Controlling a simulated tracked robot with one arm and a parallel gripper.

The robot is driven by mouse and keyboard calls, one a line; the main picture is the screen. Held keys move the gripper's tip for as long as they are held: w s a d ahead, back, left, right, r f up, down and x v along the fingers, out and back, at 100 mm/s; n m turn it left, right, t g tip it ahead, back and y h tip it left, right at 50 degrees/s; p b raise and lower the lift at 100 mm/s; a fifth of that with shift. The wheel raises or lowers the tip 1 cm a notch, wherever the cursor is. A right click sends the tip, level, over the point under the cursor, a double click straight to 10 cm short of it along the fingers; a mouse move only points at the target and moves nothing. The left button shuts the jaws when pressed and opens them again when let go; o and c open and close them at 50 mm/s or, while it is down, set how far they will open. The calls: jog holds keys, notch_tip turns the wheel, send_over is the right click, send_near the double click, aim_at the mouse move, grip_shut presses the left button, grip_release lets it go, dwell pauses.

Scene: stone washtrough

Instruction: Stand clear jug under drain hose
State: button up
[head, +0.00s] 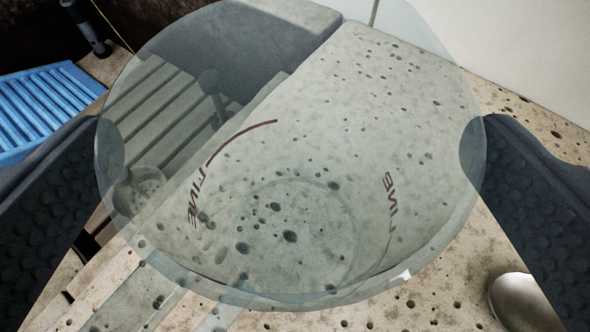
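A large clear jug (290,215) with a round base and dark red lettering fills the middle of the head view. My gripper (290,150) has one dark, dimpled finger at each side of it, both pressed to its wall. The jug looks empty, and pitted stone shows through it. Whether its base touches the stone is hard to tell. A dark tube-like piece (88,28) stands at the top left; I cannot tell if it is the drain hose. A small dark upright shape (211,88) shows blurred through the jug.
A blue slatted crate (45,105) lies at the left. Ribbed stone slats (160,115) and a small round fitting (142,190) show through the jug. A pale rounded object (518,300) sits at the bottom right. Pitted stone at the right is mostly bare.

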jog(key=a+r+p+v, duration=0.1)
jog(key=p+v, duration=0.1)
jog(key=v, duration=1)
jog(key=s+r+t, duration=0.1)
jog(key=s+r, duration=0.2)
jog(key=r, duration=0.8)
jog(key=s+r, duration=0.4)
jog(key=r, duration=0.7)
jog(key=s+r, duration=1.3)
jog(key=r, duration=0.3)
jog(key=shift+a+t+h, duration=0.2)
jog(key=shift+t+h, duration=0.2)
jog(key=shift+s, duration=0.1)
jog(key=r+p, duration=0.4)
jog(key=shift+d, duration=0.4)
